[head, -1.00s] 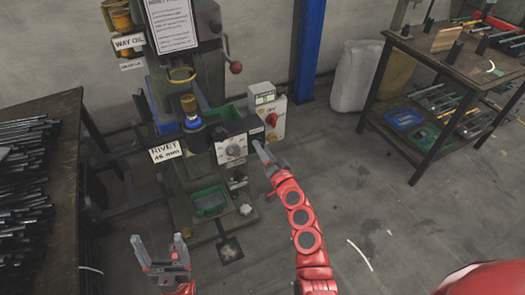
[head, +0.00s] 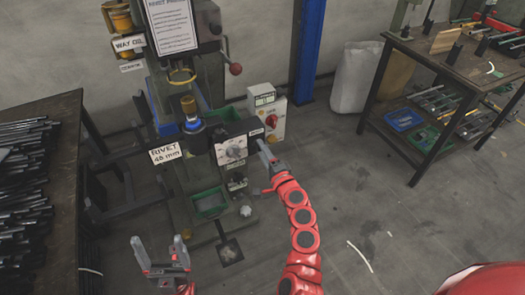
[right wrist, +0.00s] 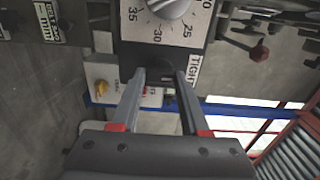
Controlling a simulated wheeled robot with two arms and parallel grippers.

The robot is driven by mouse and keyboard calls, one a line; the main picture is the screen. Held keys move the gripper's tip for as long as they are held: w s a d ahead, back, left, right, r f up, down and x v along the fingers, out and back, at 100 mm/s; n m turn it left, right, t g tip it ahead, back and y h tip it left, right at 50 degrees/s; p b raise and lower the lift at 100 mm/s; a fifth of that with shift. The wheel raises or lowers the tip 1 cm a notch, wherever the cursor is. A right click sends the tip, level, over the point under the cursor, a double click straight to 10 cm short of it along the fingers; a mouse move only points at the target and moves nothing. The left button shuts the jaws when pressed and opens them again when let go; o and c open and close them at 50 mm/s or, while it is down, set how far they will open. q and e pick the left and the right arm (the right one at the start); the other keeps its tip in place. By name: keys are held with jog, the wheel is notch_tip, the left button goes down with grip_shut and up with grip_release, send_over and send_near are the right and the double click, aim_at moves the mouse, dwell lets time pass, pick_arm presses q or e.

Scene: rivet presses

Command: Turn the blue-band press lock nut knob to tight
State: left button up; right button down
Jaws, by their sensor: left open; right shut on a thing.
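The blue-band press (head: 193,124) stands left of centre in the head view, with a blue ring on its ram. Its dial box (head: 233,148) has a round dial, which also shows at the top of the right wrist view (right wrist: 168,8). A TIGHT label (right wrist: 193,70) is at the box's end. My right gripper (head: 262,148) is at that end, its fingers shut on a dark piece, the lock nut knob (right wrist: 163,68), mostly hidden between the fingertips. My left gripper (head: 160,250) is open and empty, low in front of the press.
A control box (head: 268,115) with a red switch stands behind my right gripper. A table with dark rods (head: 66,190) is at the left. A workbench (head: 440,60) with tools is at the right.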

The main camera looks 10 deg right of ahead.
jog(key=shift+a+f, duration=0.1)
jog(key=shift+f, duration=0.05)
dwell(0.3)
jog(key=shift+c, duration=2)
grip_release()
jog(key=b+v, duration=0.1)
jog(key=v, duration=1.6)
jog(key=shift+s+b, duration=0.25)
jog(key=shift+b, duration=0.15)
jog(key=shift+w, duration=0.1)
